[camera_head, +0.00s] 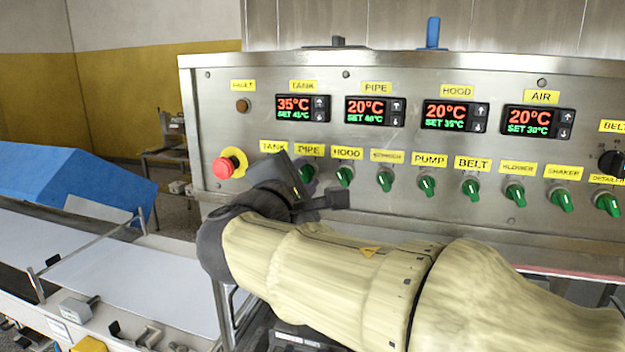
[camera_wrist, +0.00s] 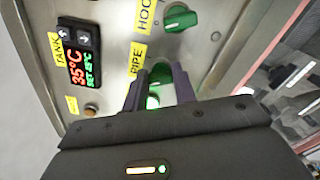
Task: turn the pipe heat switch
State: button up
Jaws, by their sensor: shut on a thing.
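The pipe heat switch is a green rotary knob under the yellow PIPE label (camera_head: 309,150). In the head view only part of the knob (camera_head: 306,173) shows beside my gripper (camera_head: 300,190). In the wrist view the knob (camera_wrist: 160,73) sits between the two fingers of my gripper (camera_wrist: 160,88), beside its PIPE label (camera_wrist: 137,58). My gripper is shut on it. The fingers hide much of the knob, so its pointer angle cannot be read. The PIPE display (camera_head: 368,110) reads 20°C.
The hood switch (camera_head: 344,176) is close on the right, with several more green knobs beyond. A red emergency button (camera_head: 228,165) on a yellow base is to the left. The tank switch is hidden behind my gripper. A conveyor (camera_head: 110,260) lies at lower left.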

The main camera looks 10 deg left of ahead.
jog(key=shift+f+m+b, duration=0.3)
jog(key=shift+b, duration=0.45)
jog(key=m+b, duration=0.1)
jog(key=b, duration=0.2)
jog(key=shift+f+m, duration=0.2)
jog(key=shift+m, duration=0.1)
jog(key=m+b, duration=0.3)
jog(key=b, duration=0.3)
jog(key=shift+f+m+b, duration=0.1)
jog(key=shift+m+b, duration=0.2)
jog(key=shift+b, duration=0.05)
jog(key=shift+r+m+b, duration=0.2)
jog(key=shift+m+b, duration=2.8)
jog(key=shift+b, duration=0.15)
jog(key=shift+o, duration=0.2)
jog(key=shift+c, duration=0.2)
jog(key=o, duration=1)
jog(key=shift+r, duration=0.1)
